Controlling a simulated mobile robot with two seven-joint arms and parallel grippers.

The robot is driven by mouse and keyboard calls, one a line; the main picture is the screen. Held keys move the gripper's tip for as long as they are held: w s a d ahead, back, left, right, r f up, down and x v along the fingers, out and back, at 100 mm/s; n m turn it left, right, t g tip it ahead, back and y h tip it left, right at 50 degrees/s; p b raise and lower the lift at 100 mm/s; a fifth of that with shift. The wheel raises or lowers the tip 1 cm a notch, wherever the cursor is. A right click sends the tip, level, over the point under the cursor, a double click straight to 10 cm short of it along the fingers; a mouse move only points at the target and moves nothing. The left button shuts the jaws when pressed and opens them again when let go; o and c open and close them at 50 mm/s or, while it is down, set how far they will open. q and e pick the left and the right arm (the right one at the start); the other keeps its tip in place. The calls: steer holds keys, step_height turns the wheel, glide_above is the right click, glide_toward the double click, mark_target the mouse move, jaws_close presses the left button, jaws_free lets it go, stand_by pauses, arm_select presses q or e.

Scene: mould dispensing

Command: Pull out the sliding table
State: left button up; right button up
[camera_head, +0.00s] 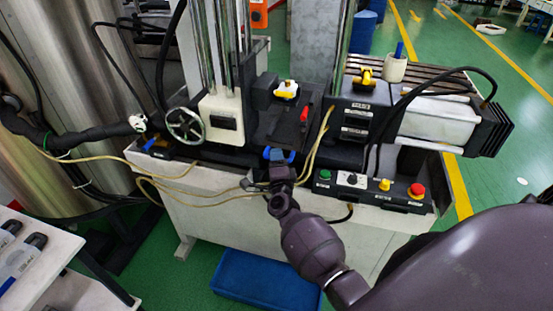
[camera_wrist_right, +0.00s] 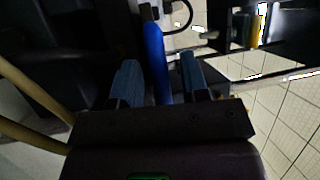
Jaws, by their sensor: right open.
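The dark sliding table (camera_head: 272,128) sits in the middle of the machine, with a blue handle (camera_head: 289,155) at its front edge. My right gripper (camera_head: 268,160) is at this handle, reaching up from below. In the right wrist view the blue handle (camera_wrist_right: 155,55) stands between the two fingers of my open right gripper (camera_wrist_right: 160,82). Gaps show on both sides of it, so the fingers appear to be around it without clamping. My left gripper is not in view.
A control panel (camera_head: 370,190) with coloured buttons sits right of my right gripper. Yellowish hoses (camera_head: 320,140) run close by it. A handwheel (camera_head: 185,125) is at the left. A blue bin (camera_head: 265,283) lies on the floor below. The white bench (camera_head: 215,225) stands under the machine.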

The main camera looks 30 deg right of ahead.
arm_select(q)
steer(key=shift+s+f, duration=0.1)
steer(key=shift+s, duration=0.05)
arm_select(e)
steer(key=shift+w, duration=0.15)
jaws_close()
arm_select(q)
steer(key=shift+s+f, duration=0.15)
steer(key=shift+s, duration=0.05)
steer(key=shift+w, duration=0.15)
